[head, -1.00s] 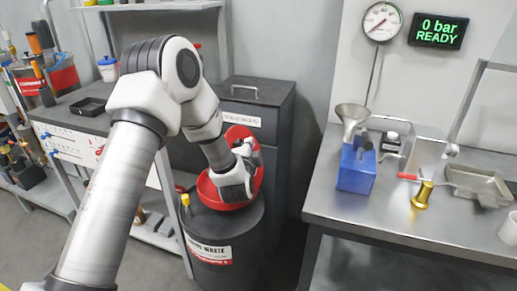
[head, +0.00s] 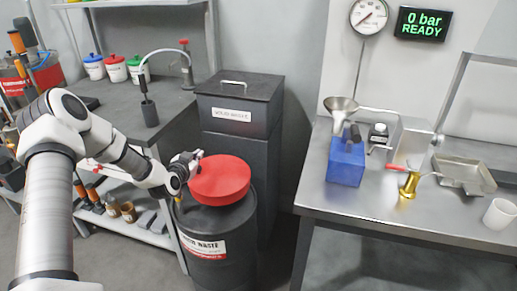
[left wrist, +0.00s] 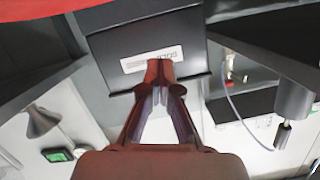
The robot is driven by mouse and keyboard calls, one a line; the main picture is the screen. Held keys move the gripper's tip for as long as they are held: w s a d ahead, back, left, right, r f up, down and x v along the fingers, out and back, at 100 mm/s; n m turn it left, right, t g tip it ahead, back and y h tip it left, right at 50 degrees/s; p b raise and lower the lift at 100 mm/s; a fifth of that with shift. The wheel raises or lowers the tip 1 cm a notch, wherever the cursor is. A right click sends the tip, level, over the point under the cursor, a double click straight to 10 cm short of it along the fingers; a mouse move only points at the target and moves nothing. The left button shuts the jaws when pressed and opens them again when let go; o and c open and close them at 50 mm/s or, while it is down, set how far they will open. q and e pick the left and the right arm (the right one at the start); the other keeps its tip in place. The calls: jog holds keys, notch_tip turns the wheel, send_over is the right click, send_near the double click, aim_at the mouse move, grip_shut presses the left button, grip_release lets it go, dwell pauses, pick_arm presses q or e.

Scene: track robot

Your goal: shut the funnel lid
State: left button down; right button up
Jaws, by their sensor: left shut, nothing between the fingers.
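The red funnel lid (head: 220,176) lies flat and level over the funnel on top of the black waste drum (head: 218,228). The funnel's bowl is hidden beneath it. My left gripper (head: 192,157) is at the lid's left rear edge, with its fingers shut and empty; I cannot tell whether it touches the lid. In the left wrist view the closed fingers (left wrist: 163,72) point at the solid-waste bin, and a red edge, likely the lid (left wrist: 60,8), crosses the top left corner. My right gripper is not in view.
The dark solid-waste bin (head: 240,90) stands just behind the drum. A steel bench (head: 400,205) with a blue block (head: 346,162) and a metal funnel is at the right. A dark counter (head: 180,105) with a tap is at the left.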

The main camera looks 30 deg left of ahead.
aim_at(197, 177)
pick_arm(q)
jog(key=shift+n+h, duration=0.3)
jog(key=shift+n, duration=0.5)
jog(key=f, duration=0.1)
jog(key=a+f+b, duration=0.1)
jog(key=f, duration=0.2)
jog(key=shift+s+a+b, duration=0.2)
jog(key=shift+a+b, duration=0.1)
jog(key=shift+b, duration=0.1)
jog(key=shift+a+f+b, duration=0.3)
jog(key=shift+f+b, duration=0.15)
jog(key=shift+f, duration=0.25)
jog(key=shift+s, duration=0.1)
jog(key=shift+f, duration=0.15)
